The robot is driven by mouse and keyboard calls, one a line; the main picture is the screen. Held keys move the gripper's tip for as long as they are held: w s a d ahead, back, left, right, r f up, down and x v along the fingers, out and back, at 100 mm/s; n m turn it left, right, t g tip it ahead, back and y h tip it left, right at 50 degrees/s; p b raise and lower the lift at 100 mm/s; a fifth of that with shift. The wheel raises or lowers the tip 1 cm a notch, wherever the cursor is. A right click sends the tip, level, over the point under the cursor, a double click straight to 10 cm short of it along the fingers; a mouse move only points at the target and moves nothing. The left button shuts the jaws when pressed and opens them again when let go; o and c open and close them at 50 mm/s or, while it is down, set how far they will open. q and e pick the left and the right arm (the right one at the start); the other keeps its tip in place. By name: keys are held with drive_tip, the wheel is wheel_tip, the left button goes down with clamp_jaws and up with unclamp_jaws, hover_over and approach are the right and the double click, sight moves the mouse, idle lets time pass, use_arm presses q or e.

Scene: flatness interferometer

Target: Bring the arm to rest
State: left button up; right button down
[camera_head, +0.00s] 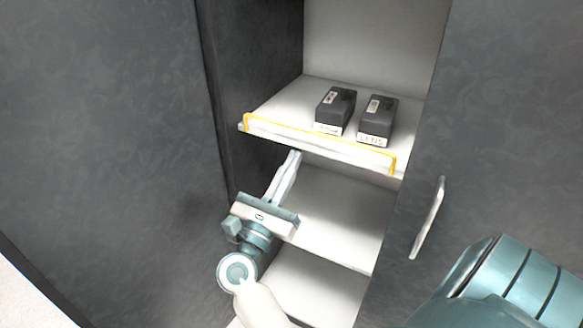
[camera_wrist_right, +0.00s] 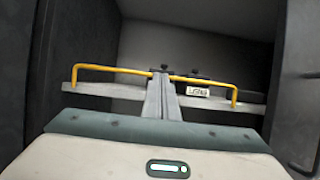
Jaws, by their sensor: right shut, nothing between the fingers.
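My right gripper (camera_head: 293,160) is shut and empty, its fingers pointing up toward the front edge of the upper shelf (camera_head: 290,100) in the cabinet. In the head view it is in front of the open cabinet, below the shelf's yellow rail (camera_head: 320,141). In the right wrist view the shut fingers (camera_wrist_right: 163,85) overlap the middle of the yellow rail (camera_wrist_right: 110,69); I cannot tell whether they touch it. My left gripper is not in view.
Two dark boxes with white labels, a left one (camera_head: 336,108) and a right one (camera_head: 377,119), stand on the upper shelf. Lower shelves (camera_head: 340,215) look empty. A cabinet door with a pale handle (camera_head: 428,217) stands at the right. A dark panel (camera_head: 110,130) fills the left.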

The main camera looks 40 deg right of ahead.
idle(0.5)
